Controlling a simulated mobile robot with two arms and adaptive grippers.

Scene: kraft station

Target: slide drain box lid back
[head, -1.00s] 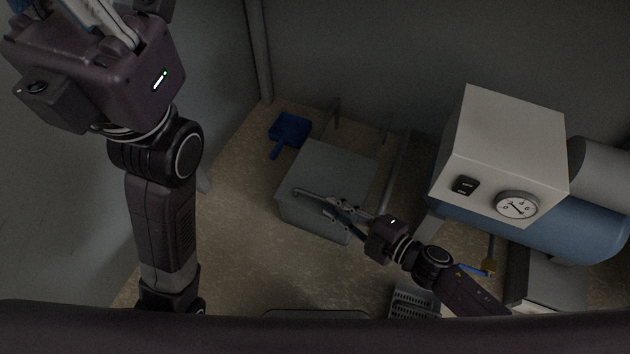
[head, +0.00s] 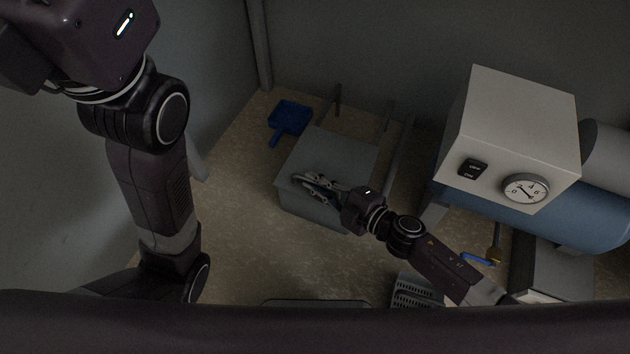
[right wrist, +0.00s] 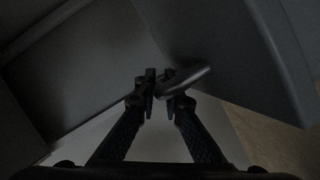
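The drain box (head: 303,211) is a grey box on the floor, with a flat grey lid (head: 347,158) on top. My right gripper (head: 306,186) is at the front left of the lid, low over it. In the right wrist view its fingertips (right wrist: 160,88) are close together beside a rounded grey bar (right wrist: 190,76), which overlaps the right fingertip. Whether the fingers clamp this bar is too dark to tell. My left arm rises at the left of the head view, its gripper fingers outside the picture.
A blue dustpan (head: 290,118) lies behind the box on the left. A blue tank (head: 555,222) with a pale control box (head: 515,125) stands at the right. A grey grated piece (head: 415,289) lies at the lower right. Floor left of the box is clear.

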